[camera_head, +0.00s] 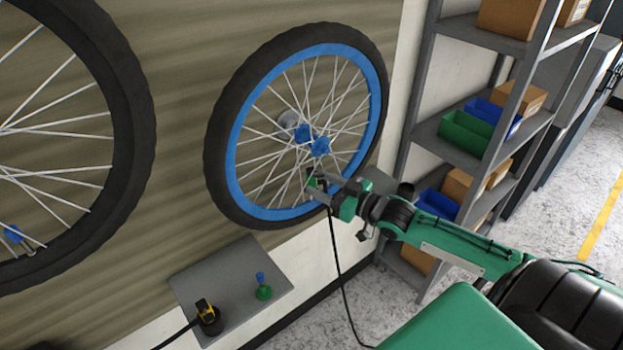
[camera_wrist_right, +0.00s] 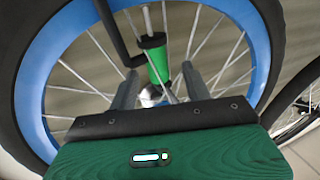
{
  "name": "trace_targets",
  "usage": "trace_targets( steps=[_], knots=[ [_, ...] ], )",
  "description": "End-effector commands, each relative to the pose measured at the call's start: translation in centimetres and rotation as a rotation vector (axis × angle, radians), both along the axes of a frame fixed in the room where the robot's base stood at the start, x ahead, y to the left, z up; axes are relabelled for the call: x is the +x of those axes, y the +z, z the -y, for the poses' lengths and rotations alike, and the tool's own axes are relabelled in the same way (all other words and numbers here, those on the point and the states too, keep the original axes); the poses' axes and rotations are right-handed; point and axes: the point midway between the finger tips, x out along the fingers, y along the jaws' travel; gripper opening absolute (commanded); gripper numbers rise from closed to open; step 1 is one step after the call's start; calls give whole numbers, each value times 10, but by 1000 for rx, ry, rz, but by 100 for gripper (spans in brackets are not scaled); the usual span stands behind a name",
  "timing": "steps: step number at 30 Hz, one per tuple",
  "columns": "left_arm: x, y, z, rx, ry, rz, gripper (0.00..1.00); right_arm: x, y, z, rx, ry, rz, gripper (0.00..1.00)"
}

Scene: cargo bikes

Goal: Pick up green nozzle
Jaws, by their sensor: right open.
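The green nozzle (camera_head: 312,184) is at the lower part of the blue-rimmed wheel (camera_head: 233,160), right at my right gripper's fingertips (camera_head: 326,188). In the right wrist view the nozzle (camera_wrist_right: 158,66) is a green cylinder with a black collar, and it lies between the two spread fingers (camera_wrist_right: 160,84). The fingers are apart, with a visible gap on each side of the nozzle. A black hose (camera_wrist_right: 110,33) curves beside it. Whether the nozzle is fixed to the wheel's valve is too small to tell. My left gripper is not in view.
A grey wall shelf (camera_head: 232,277) below the wheel holds a green piece with a blue top (camera_head: 263,291) and a black-and-yellow tool (camera_head: 208,316). A second wheel (camera_head: 135,100) hangs at left. A rack with bins (camera_head: 465,133) stands at right. A black hose (camera_head: 338,265) hangs below my gripper.

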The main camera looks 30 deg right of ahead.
Motion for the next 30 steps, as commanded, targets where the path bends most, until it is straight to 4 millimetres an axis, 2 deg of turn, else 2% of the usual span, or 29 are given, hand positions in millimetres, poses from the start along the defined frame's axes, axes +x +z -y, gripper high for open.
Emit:
trace_targets(
  steps=[9,21,23,28,30],
  knots=[
    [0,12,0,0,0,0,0,31,2,-9,2,0,1,49],
    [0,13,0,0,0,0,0,38,0,-12,0,0,0,49],
    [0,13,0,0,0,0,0,38,0,-12,0,0,0,39],
    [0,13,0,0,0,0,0,38,0,-12,0,0,0,6],
    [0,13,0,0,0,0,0,38,1,-12,0,0,1,3]
  ],
)
